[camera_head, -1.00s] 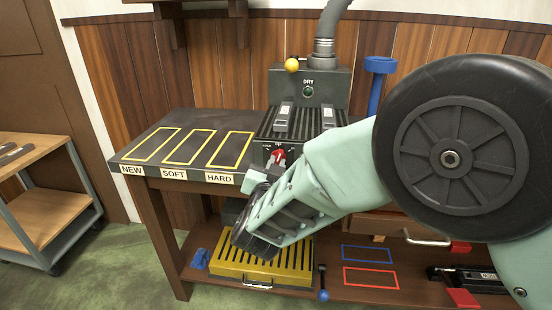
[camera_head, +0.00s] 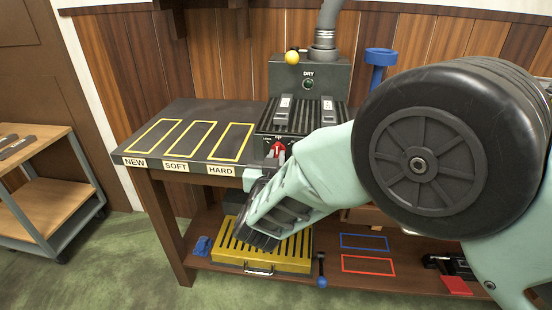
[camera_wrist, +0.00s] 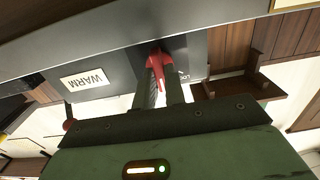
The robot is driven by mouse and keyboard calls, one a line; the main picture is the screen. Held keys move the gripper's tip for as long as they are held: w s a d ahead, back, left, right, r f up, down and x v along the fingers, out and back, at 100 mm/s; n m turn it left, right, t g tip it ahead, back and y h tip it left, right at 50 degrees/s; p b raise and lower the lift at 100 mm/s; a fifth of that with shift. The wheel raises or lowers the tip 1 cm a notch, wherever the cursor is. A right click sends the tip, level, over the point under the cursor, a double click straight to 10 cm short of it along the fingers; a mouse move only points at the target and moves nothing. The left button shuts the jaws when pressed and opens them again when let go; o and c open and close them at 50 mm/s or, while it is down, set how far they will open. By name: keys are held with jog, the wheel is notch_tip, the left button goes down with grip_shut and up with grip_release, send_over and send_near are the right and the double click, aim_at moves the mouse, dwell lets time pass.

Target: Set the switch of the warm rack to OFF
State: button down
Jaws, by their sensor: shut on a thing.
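The warm rack (camera_head: 256,118) is a dark box with a ribbed top, standing at the right end of the dark bench top. A red switch handle (camera_head: 277,148) is on its front panel. In the wrist view the red switch handle (camera_wrist: 156,60) sits between the two dark fingers of my gripper (camera_wrist: 162,80), which is shut on it. The white WARM label (camera_wrist: 85,80) is on the grey panel to the left. Lettering beside the switch is partly hidden by the fingers, so the switch's setting cannot be read. My forearm hides the rack's lower right.
Two grey-black bars (camera_head: 283,108) lie on the rack top. Yellow-outlined areas labelled NEW, SOFT and HARD (camera_head: 190,141) are empty at left. A yellow slotted tray (camera_head: 262,262) is on the lower shelf. A wooden cart (camera_head: 40,205) stands far left. Green floor between is free.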

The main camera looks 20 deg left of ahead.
jog(key=shift+f, duration=0.1)
jog(key=c, duration=1.5)
grip_release()
jog(key=shift+o, duration=0.2)
jog(key=v, duration=1.7)
jog(key=shift+s, duration=0.25)
